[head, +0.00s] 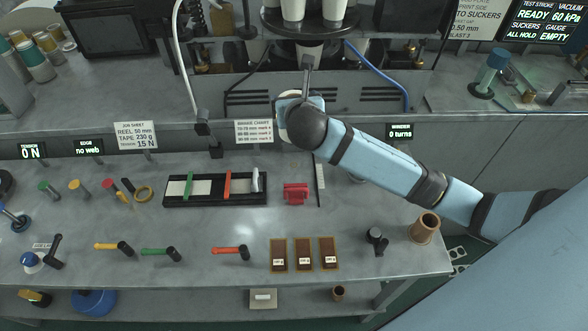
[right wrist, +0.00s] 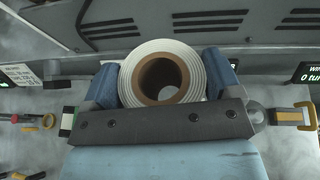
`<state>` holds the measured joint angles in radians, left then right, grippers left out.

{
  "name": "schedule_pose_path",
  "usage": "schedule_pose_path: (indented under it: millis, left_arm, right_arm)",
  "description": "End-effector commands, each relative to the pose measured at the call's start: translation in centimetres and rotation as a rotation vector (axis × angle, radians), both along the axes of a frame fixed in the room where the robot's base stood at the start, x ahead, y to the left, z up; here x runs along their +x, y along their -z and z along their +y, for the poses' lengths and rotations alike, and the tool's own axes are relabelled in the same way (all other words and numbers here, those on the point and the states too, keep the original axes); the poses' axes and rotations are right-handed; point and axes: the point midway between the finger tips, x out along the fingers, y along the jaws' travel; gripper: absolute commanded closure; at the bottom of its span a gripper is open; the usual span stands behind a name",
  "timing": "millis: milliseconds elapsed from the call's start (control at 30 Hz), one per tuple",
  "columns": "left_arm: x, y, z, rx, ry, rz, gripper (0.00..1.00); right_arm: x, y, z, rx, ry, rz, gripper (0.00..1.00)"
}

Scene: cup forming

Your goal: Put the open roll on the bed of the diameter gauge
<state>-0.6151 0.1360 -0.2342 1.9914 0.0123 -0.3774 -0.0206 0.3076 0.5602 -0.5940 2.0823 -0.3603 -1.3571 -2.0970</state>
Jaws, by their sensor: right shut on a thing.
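A white roll with a brown core (right wrist: 196,72) sits between the two blue fingers of my right gripper (right wrist: 165,75), its open end facing the wrist camera. The fingers are shut on its sides. In the head view my right gripper (head: 302,103) is above the back edge of the bench, and my arm mostly hides the roll. What looks like the diameter gauge (head: 215,203) is a long black bed with pale strips, green and orange bars and a silver piece at its right end. It lies on the bench, left of and nearer than the gripper. My left gripper is not in view.
A small red holder (head: 295,194) stands right of the black bed. Three brown trays (head: 303,254) lie at the front. Coloured-handled tools (head: 232,251) lie on the left and middle. A brown cylinder (head: 425,228) stands at right. A sign (head: 254,131) stands behind the bed.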

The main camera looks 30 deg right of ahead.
Motion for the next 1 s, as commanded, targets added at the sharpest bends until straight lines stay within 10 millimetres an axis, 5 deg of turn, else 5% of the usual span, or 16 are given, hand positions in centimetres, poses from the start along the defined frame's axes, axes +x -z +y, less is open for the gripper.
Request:
schedule_pose_path:
  millis: [200,367,800,1000]
  left_arm:
    - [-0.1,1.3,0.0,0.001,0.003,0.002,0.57]
    - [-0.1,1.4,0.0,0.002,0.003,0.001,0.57]
    - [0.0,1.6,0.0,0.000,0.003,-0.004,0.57]
    - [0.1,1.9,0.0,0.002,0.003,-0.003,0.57]
  right_arm:
    - [2.3,-2.7,-0.9,0.008,0.090,-0.002,0.43]
    - [2.6,-2.4,-1.2,0.010,0.112,0.005,0.43]
    - [2.5,8.7,-1.1,0.009,0.112,0.008,0.43]
    - [2.5,11.9,-1.2,0.010,0.112,0.004,0.43]
